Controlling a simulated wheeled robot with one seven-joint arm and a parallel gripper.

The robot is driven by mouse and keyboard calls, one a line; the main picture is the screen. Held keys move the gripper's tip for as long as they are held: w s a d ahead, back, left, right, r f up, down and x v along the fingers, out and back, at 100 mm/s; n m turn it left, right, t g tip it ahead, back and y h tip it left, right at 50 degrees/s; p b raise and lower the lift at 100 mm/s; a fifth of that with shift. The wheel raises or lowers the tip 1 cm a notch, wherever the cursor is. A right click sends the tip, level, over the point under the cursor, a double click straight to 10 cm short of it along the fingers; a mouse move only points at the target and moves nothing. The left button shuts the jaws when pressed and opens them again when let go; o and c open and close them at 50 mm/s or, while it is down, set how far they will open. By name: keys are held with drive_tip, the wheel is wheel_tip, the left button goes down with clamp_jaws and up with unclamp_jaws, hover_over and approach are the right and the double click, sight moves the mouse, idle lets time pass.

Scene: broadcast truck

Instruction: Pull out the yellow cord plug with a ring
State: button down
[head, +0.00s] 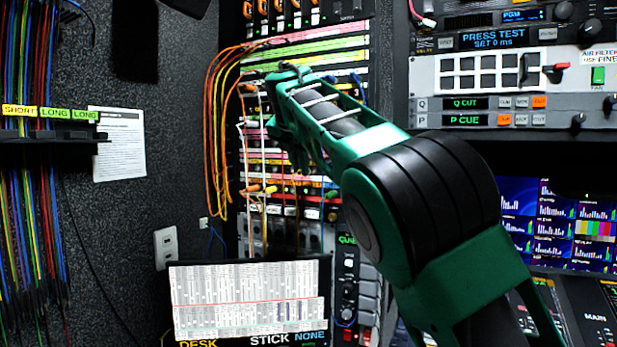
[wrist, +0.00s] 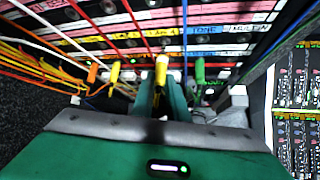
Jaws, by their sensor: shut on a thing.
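In the wrist view my gripper (wrist: 161,92) is at the patch panel, its green fingers closed around a yellow plug (wrist: 161,69). The plug's tip end stands up between the fingers, in front of the labelled strips. Whether it carries a ring I cannot tell. A second yellow plug (wrist: 115,72) is to its left, apart from the fingers; it seems to be the one in the head view (head: 270,190). In the head view my arm covers part of the panel, and the gripped plug cannot be made out.
An orange plug (wrist: 92,73) is at the left and a green plug (wrist: 199,72) close at the right of the fingers. Orange and yellow cords (head: 215,120) hang looped at the panel's left. A chart screen (head: 248,300) stands below; monitors (head: 560,225) are at the right.

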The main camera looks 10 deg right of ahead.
drive_tip(key=shift+s, duration=0.1)
drive_tip(key=shift+s+a, duration=0.5)
drive_tip(key=shift+s, duration=0.2)
drive_tip(key=shift+s+a, duration=0.45)
drive_tip(key=shift+s, duration=0.2)
drive_tip(key=shift+s+a, duration=0.1)
drive_tip(key=shift+s+a, duration=0.8)
drive_tip(key=shift+s, duration=0.35)
